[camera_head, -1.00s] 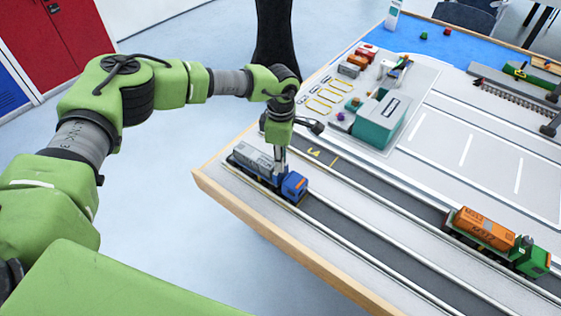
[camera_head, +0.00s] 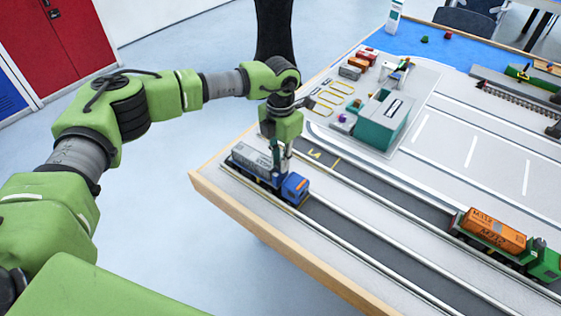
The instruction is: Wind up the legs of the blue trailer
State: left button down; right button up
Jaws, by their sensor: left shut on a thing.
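The blue truck (camera_head: 294,188) stands in the lane at the near left corner of the table, with a trailer carrying a grey container (camera_head: 250,160) behind its cab. My left gripper (camera_head: 280,168) points down at the trailer, just behind the blue cab. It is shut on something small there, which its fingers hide. The trailer's legs are too small and too covered to make out. My right gripper is not in view.
A green truck (camera_head: 543,262) with an orange container (camera_head: 494,231) stands in a lane at the right. A teal building (camera_head: 383,122) stands beyond the lanes. The table's wooden edge (camera_head: 265,246) runs close beside the blue truck.

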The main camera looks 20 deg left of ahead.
pick_arm(q)
jog(key=n+b, duration=0.1)
jog(key=n, duration=0.5)
jog(key=shift+n, duration=0.3)
dwell(0.4)
jog(key=c, duration=1.9)
grip_release()
jog(key=shift+r, duration=0.15)
notch_tip(320, 180, up, 12)
jog(key=shift+w+a+f, duration=0.1)
jog(key=shift+f, duration=0.05)
